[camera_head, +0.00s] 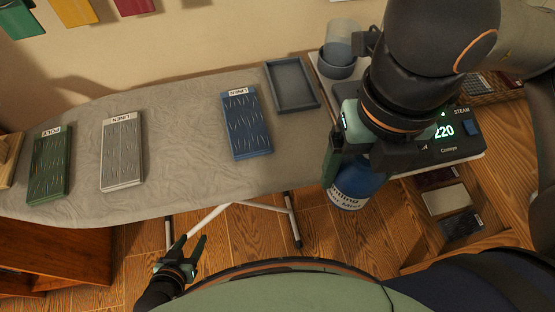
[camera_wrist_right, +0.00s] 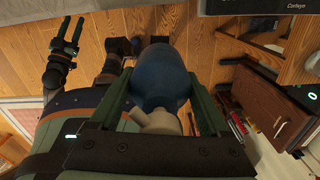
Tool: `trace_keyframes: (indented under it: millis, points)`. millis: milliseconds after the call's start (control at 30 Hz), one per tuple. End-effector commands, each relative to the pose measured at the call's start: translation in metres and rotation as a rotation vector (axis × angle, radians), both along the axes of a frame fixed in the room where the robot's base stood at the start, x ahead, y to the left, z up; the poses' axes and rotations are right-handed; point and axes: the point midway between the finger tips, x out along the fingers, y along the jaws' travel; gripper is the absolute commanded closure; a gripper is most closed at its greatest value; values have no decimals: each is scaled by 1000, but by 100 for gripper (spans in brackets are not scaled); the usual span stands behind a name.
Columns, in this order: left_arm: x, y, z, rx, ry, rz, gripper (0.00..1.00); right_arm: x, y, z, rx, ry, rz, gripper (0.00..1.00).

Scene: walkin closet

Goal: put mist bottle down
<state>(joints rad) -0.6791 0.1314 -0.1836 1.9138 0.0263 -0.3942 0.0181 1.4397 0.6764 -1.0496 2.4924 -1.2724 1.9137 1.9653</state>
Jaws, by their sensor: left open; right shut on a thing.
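The mist bottle (camera_head: 352,190) is blue with a white printed label, partly hidden by my right arm and gripper in the head view. My right gripper (camera_head: 350,160) is shut on it and holds it near the front edge of the ironing board's right end. In the right wrist view the blue bottle body (camera_wrist_right: 165,72) and its pale spray head (camera_wrist_right: 156,121) sit between the two green fingers. My left gripper (camera_head: 186,252) is open and empty, low in front of the board; it also shows in the right wrist view (camera_wrist_right: 69,35).
The ironing board (camera_head: 190,178) carries green, pale and blue fabric blocks (camera_head: 246,123) and an empty grey tray (camera_head: 309,100). A steam unit (camera_head: 465,145) reading 220 and stacked cups (camera_head: 340,50) are at the right. An open drawer (camera_head: 408,215) is below.

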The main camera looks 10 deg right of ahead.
Motion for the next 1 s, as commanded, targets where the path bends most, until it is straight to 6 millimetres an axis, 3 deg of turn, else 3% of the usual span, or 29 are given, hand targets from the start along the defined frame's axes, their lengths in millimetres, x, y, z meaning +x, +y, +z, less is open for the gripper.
trace_keyframes:
  millis: [133,267,600,800,1000]
  points:
    - [0,0,5,0,0,0,50,2,1,1,1,2,-18,99]
    - [0,0,20,0,0,0,50,18,4,-4,-1,5,-23,99]
    - [0,0,24,-1,-1,-1,50,95,25,-52,-2,4,-19,99]
    - [0,0,26,-1,-1,-1,50,119,31,-82,-1,-1,-16,99]
    - [0,0,27,-1,-1,-1,50,129,34,-94,0,-1,-17,99]
